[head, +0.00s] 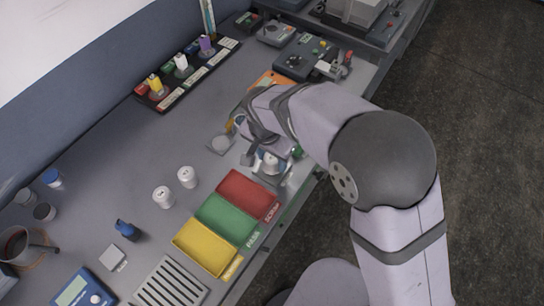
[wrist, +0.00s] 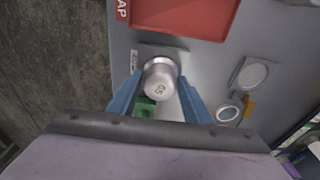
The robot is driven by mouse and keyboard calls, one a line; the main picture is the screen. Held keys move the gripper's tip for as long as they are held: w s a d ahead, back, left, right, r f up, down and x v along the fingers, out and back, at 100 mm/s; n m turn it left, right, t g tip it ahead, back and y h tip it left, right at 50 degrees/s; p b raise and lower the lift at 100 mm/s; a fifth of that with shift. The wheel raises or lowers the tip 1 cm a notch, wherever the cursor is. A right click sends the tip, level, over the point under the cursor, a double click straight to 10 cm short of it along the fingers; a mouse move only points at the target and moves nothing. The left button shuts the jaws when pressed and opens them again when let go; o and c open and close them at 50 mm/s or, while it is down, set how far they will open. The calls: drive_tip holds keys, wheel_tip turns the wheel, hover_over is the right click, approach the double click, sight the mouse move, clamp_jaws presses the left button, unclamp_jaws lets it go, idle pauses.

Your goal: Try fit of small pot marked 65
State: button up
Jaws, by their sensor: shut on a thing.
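The small silver pot (wrist: 160,78) shows in the wrist view with a dark number on its top that looks like 65. My gripper (wrist: 158,94) has its blue fingers on either side of the pot and is shut on it. In the head view my gripper (head: 262,162) is low over the bench, beyond the red tray, and my arm hides part of it. A green block (wrist: 145,107) and a small label plate (wrist: 134,61) are close to the pot. Whether the pot touches anything beneath it cannot be told.
Red (head: 248,194), green (head: 226,218) and yellow (head: 205,248) trays stand along the front edge. Two white pots (head: 187,177) stand left of them. A square plate with a disc (wrist: 253,74) and a ring (wrist: 229,112) lie right of the gripper in the wrist view.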

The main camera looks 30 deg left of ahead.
drive_tip(key=shift+f, duration=0.3)
idle(0.4)
idle(0.4)
drive_tip(key=o, duration=1.2)
drive_tip(key=shift+c, duration=0.2)
drive_tip(key=shift+r+b, duration=0.15)
drive_tip(key=shift+b, duration=0.15)
drive_tip(key=shift+s+r+b, duration=0.2)
drive_tip(key=shift+r+b, duration=0.15)
drive_tip(key=shift+r, duration=0.85)
drive_tip(key=shift+s+r+b, duration=0.15)
drive_tip(key=shift+r+b, duration=0.15)
drive_tip(key=shift+r, duration=0.85)
drive_tip(key=shift+s+r+b, duration=0.2)
drive_tip(key=shift+r+b, duration=0.15)
drive_tip(key=shift+r, duration=0.85)
